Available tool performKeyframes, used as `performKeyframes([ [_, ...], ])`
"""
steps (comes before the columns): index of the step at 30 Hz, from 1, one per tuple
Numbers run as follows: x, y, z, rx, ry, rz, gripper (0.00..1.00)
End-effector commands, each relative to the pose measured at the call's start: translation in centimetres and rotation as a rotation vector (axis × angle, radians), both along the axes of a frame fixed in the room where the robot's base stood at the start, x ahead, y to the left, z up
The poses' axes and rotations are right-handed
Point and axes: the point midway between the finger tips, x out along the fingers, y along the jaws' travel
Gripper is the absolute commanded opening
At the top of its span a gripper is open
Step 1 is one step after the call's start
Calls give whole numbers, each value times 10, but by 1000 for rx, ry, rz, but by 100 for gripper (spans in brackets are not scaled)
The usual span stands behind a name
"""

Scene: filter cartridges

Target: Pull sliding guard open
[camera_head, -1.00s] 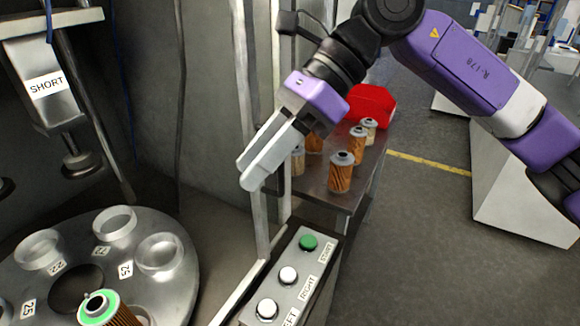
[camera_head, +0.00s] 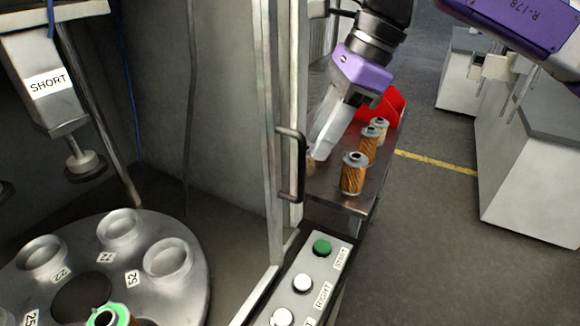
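The sliding guard's upright light-metal frame (camera_head: 272,120) stands between the machine's inside and the side table. A dark D-shaped handle (camera_head: 298,165) is fixed upright on this frame. I cannot clearly tell how far the guard is open. My gripper (camera_head: 315,155) points down just right of the handle, above the side table. A small gap shows between the gripper and the handle's bar, and the handle is not in its grasp. The fingers overlap from this angle, so their opening is hidden.
Filter cartridges (camera_head: 354,174) and a red bin (camera_head: 390,105) are on the side table (camera_head: 335,190). A button box (camera_head: 318,268) is below the handle. A turntable (camera_head: 190,285) with cups is inside the machine, under the SHORT-labelled press (camera_head: 45,85). Open floor lies at right.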

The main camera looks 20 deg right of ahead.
Motion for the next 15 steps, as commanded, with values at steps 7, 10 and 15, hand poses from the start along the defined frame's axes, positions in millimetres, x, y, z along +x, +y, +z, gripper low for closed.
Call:
performKeyframes([
  [7,2,9,-21,2,2,3,34],
  [10,4,15,-36,1,3,2,34],
  [15,7,23,-58,2,2,2,34],
])
